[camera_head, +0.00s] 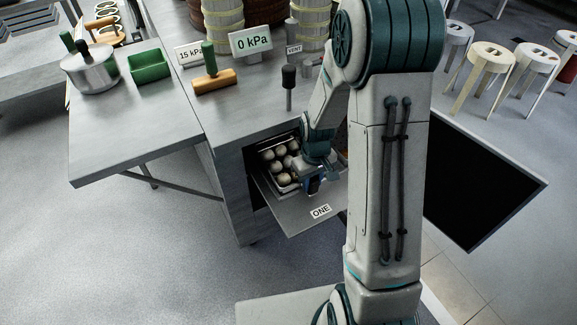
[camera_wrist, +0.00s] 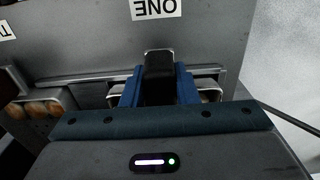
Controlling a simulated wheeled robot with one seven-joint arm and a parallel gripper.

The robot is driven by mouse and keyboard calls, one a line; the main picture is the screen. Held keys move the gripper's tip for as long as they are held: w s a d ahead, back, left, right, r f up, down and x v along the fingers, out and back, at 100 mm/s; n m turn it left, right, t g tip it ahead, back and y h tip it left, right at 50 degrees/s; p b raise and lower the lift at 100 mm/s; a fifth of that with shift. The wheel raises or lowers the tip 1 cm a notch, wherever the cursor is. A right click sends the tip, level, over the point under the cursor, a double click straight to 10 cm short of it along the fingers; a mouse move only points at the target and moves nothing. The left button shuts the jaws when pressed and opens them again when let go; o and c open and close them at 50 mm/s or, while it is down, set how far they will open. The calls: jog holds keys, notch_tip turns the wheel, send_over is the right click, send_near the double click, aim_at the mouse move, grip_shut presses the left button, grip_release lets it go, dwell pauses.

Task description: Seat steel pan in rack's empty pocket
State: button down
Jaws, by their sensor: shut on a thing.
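The steel pan (camera_head: 286,189), filled with several pale round buns (camera_head: 281,163), is at the dark opening of the grey cabinet, above the folded-down door marked ONE (camera_head: 308,218). My gripper (camera_head: 312,184) is at the pan's front right side. In the wrist view, my gripper's blue fingers (camera_wrist: 158,92) are shut on a dark handle-like part (camera_wrist: 158,68), with bright pan edges (camera_wrist: 211,97) showing on both sides. The rack and its empty pocket are hidden inside the dark opening, so I cannot tell how the pan rests.
A side shelf (camera_head: 135,135) carries a lidded pot (camera_head: 90,70) and a green tray (camera_head: 150,66). Stools (camera_head: 487,62) are at right. The floor (camera_head: 130,250) at left is clear.

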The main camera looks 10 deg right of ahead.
jog(key=shift+f, duration=0.2)
jog(key=c, duration=1.1)
grip_release()
jog(key=shift+o, duration=0.2)
notch_tip(320, 180, up, 14)
jog(key=p, duration=0.1)
jog(key=shift+p, duration=0.4)
jog(key=shift+f, duration=0.1)
